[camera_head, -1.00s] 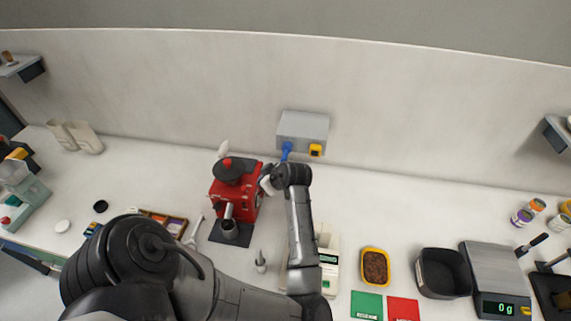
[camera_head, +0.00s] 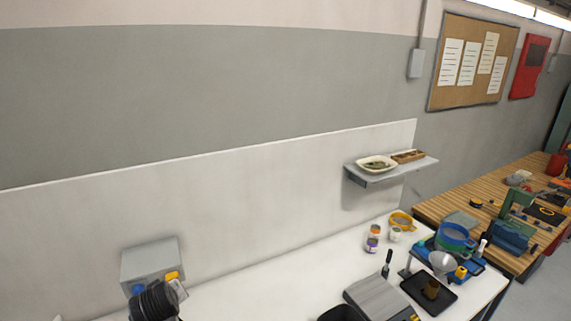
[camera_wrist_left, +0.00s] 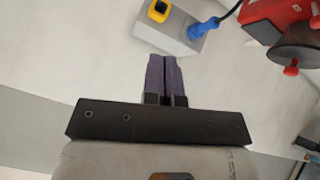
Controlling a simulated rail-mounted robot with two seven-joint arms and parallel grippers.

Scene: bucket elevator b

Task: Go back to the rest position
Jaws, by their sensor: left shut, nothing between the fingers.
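My left gripper (camera_wrist_left: 164,80) shows in the left wrist view with its two dark fingers together and nothing between them. A red machine (camera_wrist_left: 278,22) with a dark round part is at the upper right of that view. In the head view, a dark ribbed part of my arm (camera_head: 155,300) shows at the lower left, in front of the wall box (camera_head: 150,260); the fingers are not visible there. My right gripper is in neither current view.
The white counter (camera_head: 270,290) carries a scale (camera_head: 378,297), a black tray (camera_head: 428,294) and small jars (camera_head: 373,238) at the right. A wall shelf (camera_head: 390,172) holds a dish. A wooden bench (camera_head: 500,215) with tools stands farther right.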

